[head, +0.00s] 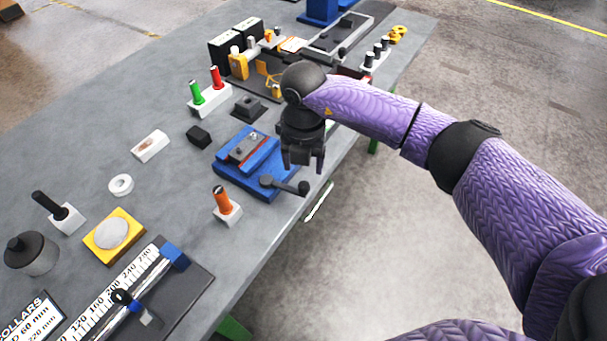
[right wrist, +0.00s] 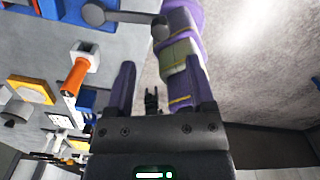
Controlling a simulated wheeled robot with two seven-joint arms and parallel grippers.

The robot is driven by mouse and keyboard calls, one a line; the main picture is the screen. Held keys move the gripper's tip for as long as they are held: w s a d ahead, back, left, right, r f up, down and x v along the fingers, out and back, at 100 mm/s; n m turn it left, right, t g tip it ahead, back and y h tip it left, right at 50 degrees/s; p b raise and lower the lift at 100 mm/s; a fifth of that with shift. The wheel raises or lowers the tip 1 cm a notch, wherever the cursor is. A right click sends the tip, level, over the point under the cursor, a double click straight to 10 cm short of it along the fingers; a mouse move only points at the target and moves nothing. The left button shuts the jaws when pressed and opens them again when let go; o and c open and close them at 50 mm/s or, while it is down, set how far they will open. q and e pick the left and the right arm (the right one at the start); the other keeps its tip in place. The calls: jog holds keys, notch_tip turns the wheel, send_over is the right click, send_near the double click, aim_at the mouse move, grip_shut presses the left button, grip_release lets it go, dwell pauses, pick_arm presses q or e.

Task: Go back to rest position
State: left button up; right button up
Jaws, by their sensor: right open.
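My right gripper (head: 303,165) hangs near the table's right edge, fingers pointing down. Its jaws are open and empty. In the head view it is beside the blue vise (head: 225,172), to the right of its jaws and above the handle. Its two fingers also show apart in the right wrist view (right wrist: 160,64), with nothing held between them. My left gripper shows in neither view.
The grey table (head: 95,150) holds an orange-handled tool in a white block (head: 226,204), red and green handles in a stand (head: 208,98), a yellow tray (head: 114,234) and a measuring scale (head: 110,300). Open floor (head: 375,230) lies right of the table.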

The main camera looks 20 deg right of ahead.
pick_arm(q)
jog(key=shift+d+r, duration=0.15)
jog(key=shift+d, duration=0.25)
pick_arm(e)
notch_tip(320, 180, up, 3)
jog(key=shift+r, duration=0.1)
